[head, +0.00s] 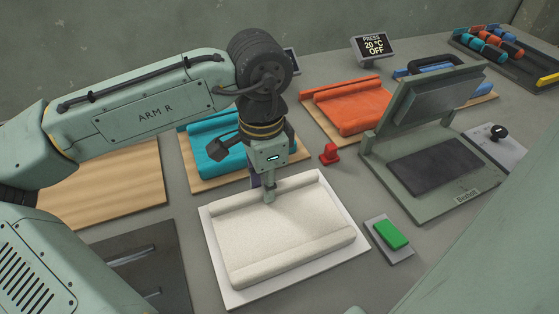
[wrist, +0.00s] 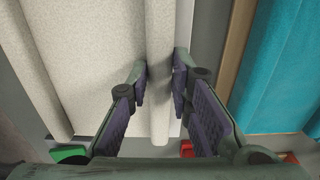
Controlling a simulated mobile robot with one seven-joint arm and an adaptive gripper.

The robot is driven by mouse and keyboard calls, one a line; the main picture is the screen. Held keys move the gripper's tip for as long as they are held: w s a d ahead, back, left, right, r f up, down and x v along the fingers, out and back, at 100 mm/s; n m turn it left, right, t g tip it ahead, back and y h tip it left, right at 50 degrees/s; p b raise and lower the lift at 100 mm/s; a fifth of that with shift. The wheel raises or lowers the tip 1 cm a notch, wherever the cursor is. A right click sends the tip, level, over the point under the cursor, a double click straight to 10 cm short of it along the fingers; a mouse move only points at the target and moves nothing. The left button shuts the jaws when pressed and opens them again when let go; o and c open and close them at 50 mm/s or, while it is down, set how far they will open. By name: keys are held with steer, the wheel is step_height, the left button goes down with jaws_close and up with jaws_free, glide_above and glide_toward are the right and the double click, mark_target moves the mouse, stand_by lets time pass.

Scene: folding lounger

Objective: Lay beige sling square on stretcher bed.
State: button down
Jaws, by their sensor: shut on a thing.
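The beige sling (head: 285,235) lies flat on a white board (head: 222,289) in the middle of the head view. It has a rolled hem along its far edge and another along its near edge. My gripper (head: 268,197) points down at the far hem and is shut on it. In the wrist view my gripper (wrist: 160,88) has one finger on each side of the beige sling's hem (wrist: 160,60). No thing in view is plainly marked as the stretcher bed; I cannot tell which one it is.
A teal sling (head: 215,160) and an orange sling (head: 350,105) lie on wooden boards behind. An open press (head: 435,185) stands right, with a green block (head: 391,233) and a red piece (head: 329,153) nearby. A bare wooden board (head: 110,180) and dark panel (head: 140,265) lie left.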

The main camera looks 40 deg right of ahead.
steer(key=shift+r, duration=0.15)
steer(key=shift+r, duration=0.55)
step_height(320, 180, up, 2)
steer(key=shift+s+r+b, duration=0.1)
steer(key=shift+r+b, duration=0.05)
steer(key=shift+b, duration=0.4)
steer(key=r+b, duration=0.1)
steer(key=b, duration=0.2)
glide_above(344, 233)
steer(key=shift+r, duration=0.2)
